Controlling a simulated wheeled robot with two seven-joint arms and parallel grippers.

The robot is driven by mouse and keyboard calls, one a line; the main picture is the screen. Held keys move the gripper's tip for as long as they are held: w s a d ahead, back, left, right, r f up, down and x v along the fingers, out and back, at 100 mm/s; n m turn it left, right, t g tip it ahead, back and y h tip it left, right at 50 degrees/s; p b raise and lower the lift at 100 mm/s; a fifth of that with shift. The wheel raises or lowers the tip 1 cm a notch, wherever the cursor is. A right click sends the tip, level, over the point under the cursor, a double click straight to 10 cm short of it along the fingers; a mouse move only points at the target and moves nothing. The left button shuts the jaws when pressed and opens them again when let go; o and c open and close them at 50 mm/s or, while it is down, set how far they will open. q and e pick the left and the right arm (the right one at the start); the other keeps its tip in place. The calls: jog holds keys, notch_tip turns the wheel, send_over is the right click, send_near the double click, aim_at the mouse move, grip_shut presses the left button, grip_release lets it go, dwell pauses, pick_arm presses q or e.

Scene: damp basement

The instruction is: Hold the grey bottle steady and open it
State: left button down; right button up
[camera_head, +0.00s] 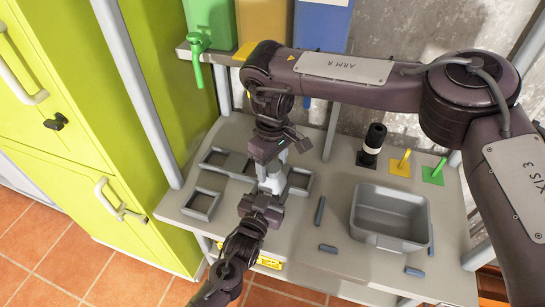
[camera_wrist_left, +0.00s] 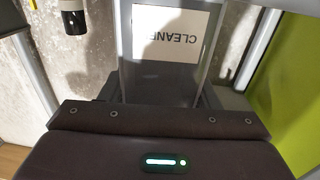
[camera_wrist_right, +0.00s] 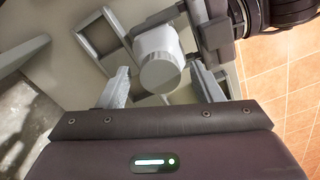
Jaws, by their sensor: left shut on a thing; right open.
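The grey bottle (camera_wrist_left: 165,75) is held upright between the fingers of my left gripper. Its white label reads CLEANER, upside down in the left wrist view. My left gripper (camera_head: 267,187) is shut on the bottle's body. In the head view the two grippers hide most of the bottle.
The grey workbench (camera_head: 335,185) carries a grey bin (camera_head: 390,240), square frames (camera_head: 201,203), a black-topped bottle (camera_head: 374,138), yellow and green upright pieces, and several small grey blocks. A green cabinet (camera_head: 110,200) stands at left. A shelf with coloured containers is behind.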

jog(key=c, duration=1.1)
